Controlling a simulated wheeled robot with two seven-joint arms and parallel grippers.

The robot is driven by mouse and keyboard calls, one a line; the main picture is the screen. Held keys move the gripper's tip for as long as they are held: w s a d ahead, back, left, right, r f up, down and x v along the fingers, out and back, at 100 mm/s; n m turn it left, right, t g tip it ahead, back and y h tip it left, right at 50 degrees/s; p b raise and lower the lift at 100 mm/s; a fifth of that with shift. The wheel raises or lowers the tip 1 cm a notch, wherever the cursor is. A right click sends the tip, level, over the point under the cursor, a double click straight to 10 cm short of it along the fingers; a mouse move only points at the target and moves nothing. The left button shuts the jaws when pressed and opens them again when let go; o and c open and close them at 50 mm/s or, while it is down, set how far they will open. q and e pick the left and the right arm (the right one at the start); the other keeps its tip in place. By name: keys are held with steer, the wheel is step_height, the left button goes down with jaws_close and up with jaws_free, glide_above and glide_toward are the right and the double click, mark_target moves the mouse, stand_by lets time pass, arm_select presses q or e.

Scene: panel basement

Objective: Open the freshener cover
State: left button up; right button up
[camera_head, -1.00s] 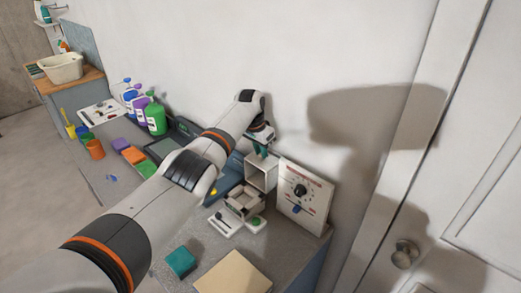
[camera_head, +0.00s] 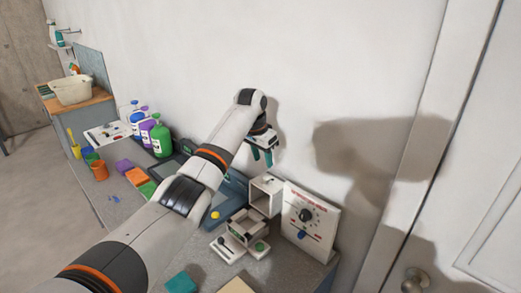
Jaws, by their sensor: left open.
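My left gripper (camera_head: 262,155) hangs above a white open-fronted box (camera_head: 266,194), with its teal fingers apart and nothing between them. A gap shows between the fingertips and the box. In front of that box stands a smaller pale box-shaped frame (camera_head: 245,227) with dark parts inside. I cannot tell for sure which of these is the freshener or which part is its cover. My right gripper is not in view.
A white panel with a dark dial (camera_head: 306,214) stands to the right of the boxes. Green, purple and blue bottles (camera_head: 161,140) stand farther left on the bench. Orange and green blocks (camera_head: 137,176) lie before them. A door with a knob (camera_head: 416,279) is at right.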

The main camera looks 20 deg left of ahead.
arm_select(q)
steer(key=b+v, duration=0.1)
steer(key=v, duration=0.4)
steer(key=shift+f, duration=0.1)
